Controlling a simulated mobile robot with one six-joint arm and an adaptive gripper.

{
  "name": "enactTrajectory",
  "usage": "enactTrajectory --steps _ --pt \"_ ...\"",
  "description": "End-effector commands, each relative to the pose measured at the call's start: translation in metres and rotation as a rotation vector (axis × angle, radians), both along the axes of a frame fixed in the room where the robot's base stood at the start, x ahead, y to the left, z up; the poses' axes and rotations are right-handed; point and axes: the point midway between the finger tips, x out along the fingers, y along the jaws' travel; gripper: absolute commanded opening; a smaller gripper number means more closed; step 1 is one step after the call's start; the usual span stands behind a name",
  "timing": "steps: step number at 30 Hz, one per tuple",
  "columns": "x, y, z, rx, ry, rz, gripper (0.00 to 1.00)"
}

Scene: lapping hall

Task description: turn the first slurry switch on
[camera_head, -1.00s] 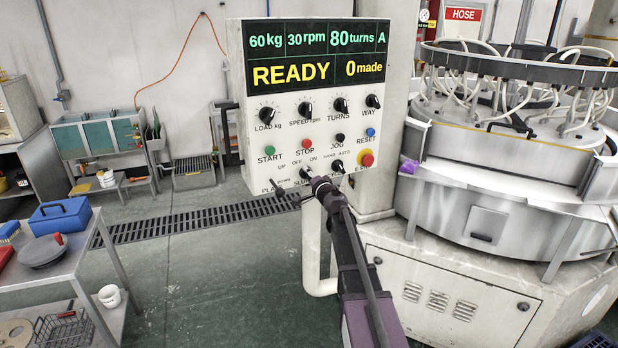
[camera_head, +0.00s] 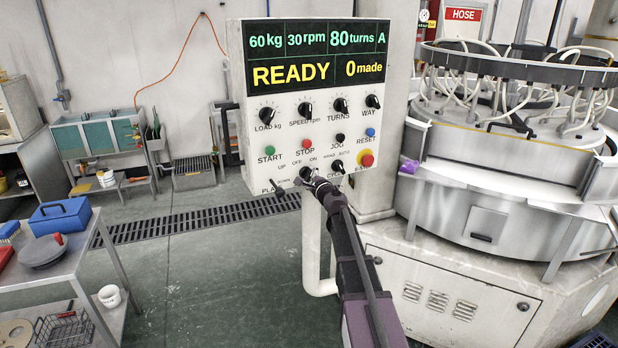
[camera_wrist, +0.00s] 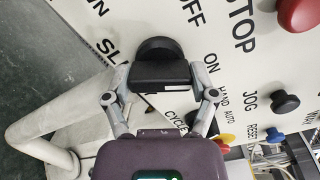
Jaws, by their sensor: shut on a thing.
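The slurry switch is a round black knob (camera_wrist: 158,47) with a raised grip bar, low on the white control panel (camera_head: 285,160). OFF and ON are printed beside it, and its own label, starting "SL", is partly covered. My gripper (camera_wrist: 161,75) has one finger on each side of the grip bar and is shut on it. In the head view my gripper (camera_head: 308,178) is at the panel's lower edge and hides most of the switch. I cannot tell which mark the knob points to. The display (camera_head: 317,55) reads READY, 0 made.
Close by on the panel are the PLATE switch (camera_head: 276,184), the CYCLE switch (camera_head: 337,165), the red STOP button (camera_head: 306,144) and the red emergency stop (camera_head: 367,159). A pale pipe (camera_wrist: 45,150) runs below the panel. The lapping machine (camera_head: 490,200) stands at the right.

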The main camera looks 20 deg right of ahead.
Motion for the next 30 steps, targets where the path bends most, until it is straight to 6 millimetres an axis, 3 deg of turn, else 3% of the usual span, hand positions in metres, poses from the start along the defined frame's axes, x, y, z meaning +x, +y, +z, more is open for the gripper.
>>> enactTrajectory --steps 19,20,22,30 --pt "0.0019 -0.0004 0.0006 0.079 0.01 0.0 0.27" --pt "0.0019 -0.0004 0.0007 0.079 0.01 0.0 0.8" --pt "0.0017 -0.0003 0.0006 0.078 0.01 0.0 1.0" --pt "0.0007 -0.0002 0.0003 0.076 0.01 0.0 1.0"
